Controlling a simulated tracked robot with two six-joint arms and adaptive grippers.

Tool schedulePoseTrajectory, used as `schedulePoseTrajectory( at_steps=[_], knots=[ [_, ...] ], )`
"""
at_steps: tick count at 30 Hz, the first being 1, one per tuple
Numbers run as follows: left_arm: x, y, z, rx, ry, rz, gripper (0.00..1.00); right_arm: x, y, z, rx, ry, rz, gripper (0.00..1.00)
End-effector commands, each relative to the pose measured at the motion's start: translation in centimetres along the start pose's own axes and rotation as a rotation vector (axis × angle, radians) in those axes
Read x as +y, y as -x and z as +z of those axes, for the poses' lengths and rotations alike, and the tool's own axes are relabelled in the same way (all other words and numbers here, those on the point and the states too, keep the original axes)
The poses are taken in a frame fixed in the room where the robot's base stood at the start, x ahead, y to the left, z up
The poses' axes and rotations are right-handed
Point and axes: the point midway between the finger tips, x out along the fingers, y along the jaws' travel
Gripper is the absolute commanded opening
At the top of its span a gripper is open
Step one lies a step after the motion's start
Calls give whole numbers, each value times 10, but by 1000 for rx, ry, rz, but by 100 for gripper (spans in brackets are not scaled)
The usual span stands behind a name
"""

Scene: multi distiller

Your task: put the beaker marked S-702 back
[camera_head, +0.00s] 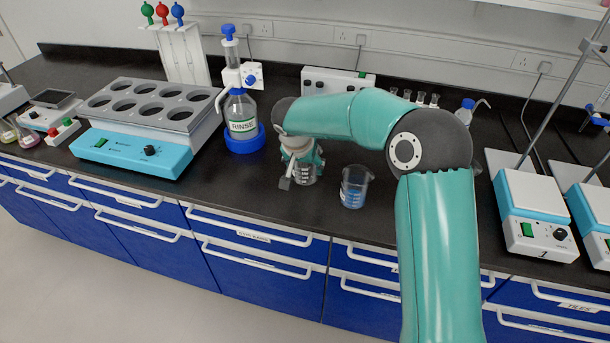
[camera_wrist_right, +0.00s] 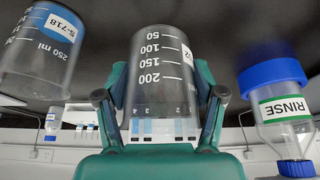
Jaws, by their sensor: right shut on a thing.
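My right gripper (camera_head: 303,158) is shut on a clear graduated beaker (camera_head: 306,175), with a finger on each side of its wall. The wrist view, which is upside down, shows the same beaker (camera_wrist_right: 158,50) between the fingers (camera_wrist_right: 160,88). Its label is turned to the side, with only a final "2" readable, so I cannot read the full mark. The beaker is upright at bench level; I cannot tell whether its base touches. A second beaker (camera_head: 355,187), labelled S-718 in the wrist view (camera_wrist_right: 42,48), stands just to the right. My left gripper is out of view.
A RINSE bottle (camera_head: 240,115) in a blue base stands left of the held beaker. A bath with round openings (camera_head: 150,105) is farther left. Hotplates (camera_head: 535,205) stand at the right. The bench's front edge is close in front of the beakers.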

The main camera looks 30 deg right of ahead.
Motion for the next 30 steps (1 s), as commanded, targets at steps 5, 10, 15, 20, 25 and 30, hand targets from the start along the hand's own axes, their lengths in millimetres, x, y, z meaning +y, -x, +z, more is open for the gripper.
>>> schedulePoseTrajectory(
  at_steps=[5,10,15,20,25,30],
  knots=[
    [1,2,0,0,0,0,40,0,-21,10,-3,2,3,2],
    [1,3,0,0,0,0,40,0,-36,16,-1,2,1,2],
    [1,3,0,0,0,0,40,0,-36,16,0,1,0,2],
    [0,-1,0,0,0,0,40,0,-39,18,0,1,0,2],
    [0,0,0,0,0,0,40,0,-38,17,-1,1,0,94],
    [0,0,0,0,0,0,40,0,-37,17,-1,1,0,94]
  ],
)
